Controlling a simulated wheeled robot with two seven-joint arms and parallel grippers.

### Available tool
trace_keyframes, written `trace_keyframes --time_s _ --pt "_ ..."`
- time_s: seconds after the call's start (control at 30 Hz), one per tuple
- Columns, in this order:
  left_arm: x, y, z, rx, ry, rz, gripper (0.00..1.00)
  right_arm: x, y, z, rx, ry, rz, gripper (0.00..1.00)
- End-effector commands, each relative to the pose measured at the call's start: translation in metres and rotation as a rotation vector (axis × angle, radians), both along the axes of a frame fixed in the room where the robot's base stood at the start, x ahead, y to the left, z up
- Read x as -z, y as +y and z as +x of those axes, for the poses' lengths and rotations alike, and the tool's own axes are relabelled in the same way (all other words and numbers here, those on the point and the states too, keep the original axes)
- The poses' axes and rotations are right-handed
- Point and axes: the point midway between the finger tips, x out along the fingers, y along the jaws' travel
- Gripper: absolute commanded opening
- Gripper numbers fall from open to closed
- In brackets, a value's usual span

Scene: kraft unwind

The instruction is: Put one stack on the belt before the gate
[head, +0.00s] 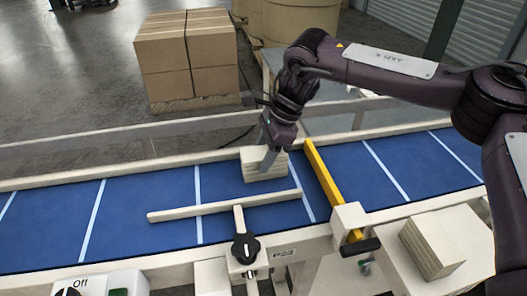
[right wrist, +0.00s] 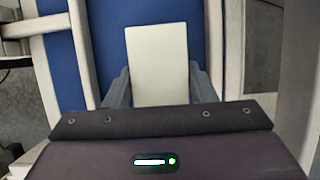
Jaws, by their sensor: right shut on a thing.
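A cream stack (head: 259,165) with layered sides is on or just above the blue belt (head: 130,215), left of the yellow gate (head: 323,175). My right gripper (head: 268,150) comes down over it and is shut on it. In the right wrist view the stack (right wrist: 158,62) sits between the two fingers (right wrist: 158,88). I cannot tell whether its underside touches the belt. A second stack (head: 428,252) rests on the pale surface at the lower right, in front of the belt. My left gripper is out of view.
A pale guide bar (head: 225,205) on a bracket with a black knob (head: 245,248) lies over the belt, nearer than the held stack. An Off switch box (head: 100,285) is at lower left. Strapped cartons (head: 187,55) stand behind the rail. The belt's left part is clear.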

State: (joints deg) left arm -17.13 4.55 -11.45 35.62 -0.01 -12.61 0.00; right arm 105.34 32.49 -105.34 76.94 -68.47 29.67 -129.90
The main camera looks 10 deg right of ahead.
Motion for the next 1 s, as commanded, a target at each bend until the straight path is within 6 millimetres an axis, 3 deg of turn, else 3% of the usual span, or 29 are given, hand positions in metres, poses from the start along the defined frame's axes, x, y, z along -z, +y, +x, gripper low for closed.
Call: trace_keyframes --time_s 0.07,0.1,0.23,0.63,1.0 --pt "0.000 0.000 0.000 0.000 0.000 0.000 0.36 0.000 0.000 0.000 0.000 0.000 -0.002 0.25" --pt "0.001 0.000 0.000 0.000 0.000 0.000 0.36 0.001 0.000 0.000 0.001 0.001 -0.002 0.56" --pt "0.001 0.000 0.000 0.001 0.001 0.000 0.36 0.001 0.000 0.000 0.000 0.001 -0.002 0.72" --pt "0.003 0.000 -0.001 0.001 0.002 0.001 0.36 -0.008 -0.004 0.001 0.001 -0.004 -0.001 0.72" --pt "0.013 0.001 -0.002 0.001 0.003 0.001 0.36 -0.077 -0.032 0.001 0.003 -0.004 -0.001 0.72"
